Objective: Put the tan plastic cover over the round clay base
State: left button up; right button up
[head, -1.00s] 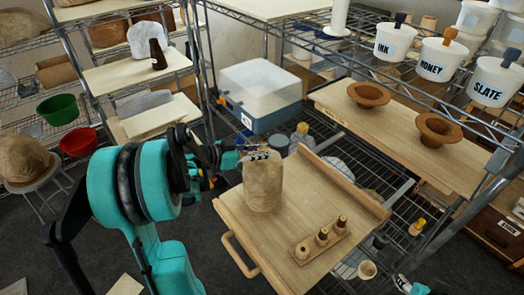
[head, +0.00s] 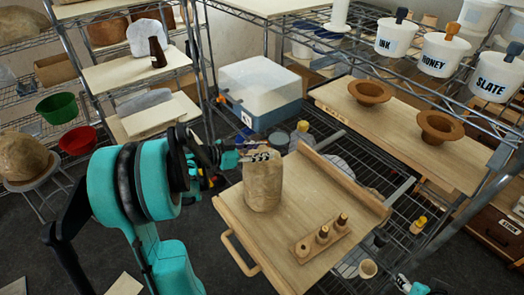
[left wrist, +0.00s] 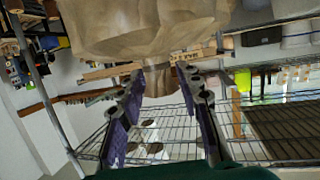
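The tan plastic cover (head: 262,186) stands upright on the wooden board as a wrinkled, rounded cylinder. It also fills the top of the left wrist view (left wrist: 150,30), with a narrow brownish stub between the finger ends. My left gripper (head: 258,155) is at the cover's upper end, coming in from the left. In the left wrist view its two purple-padded fingers (left wrist: 165,85) stand apart on either side of the stub, with a gap showing. No round clay base shows separately; whatever is under the cover is hidden. A small part of what looks like my right gripper (head: 408,287) shows at the bottom right edge.
The wooden board (head: 285,240) holds a small peg block (head: 322,240) right of the cover. Two brown clay bowls (head: 440,128) sit on the shelf behind. A clear-lidded blue bin (head: 262,95) stands behind my left gripper. The board's front left is clear.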

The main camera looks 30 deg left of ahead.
pick_arm(q)
jog(key=shift+a, duration=0.1)
jog(key=v, duration=1.2)
jog(key=d+f+n+g+y, duration=0.2)
jog(key=d+f+n+g, duration=0.15)
jog(key=d, duration=0.95)
jog(key=s+d+f+n+g+y, duration=0.25)
jog(key=s+d+y, duration=0.35)
jog(key=s+d, duration=0.3)
notch_tip(320, 180, down, 9)
jog(key=t+b, duration=0.1)
jog(key=b, duration=0.8)
jog(key=shift+n, duration=0.4)
jog(key=shift+s+d, duration=0.1)
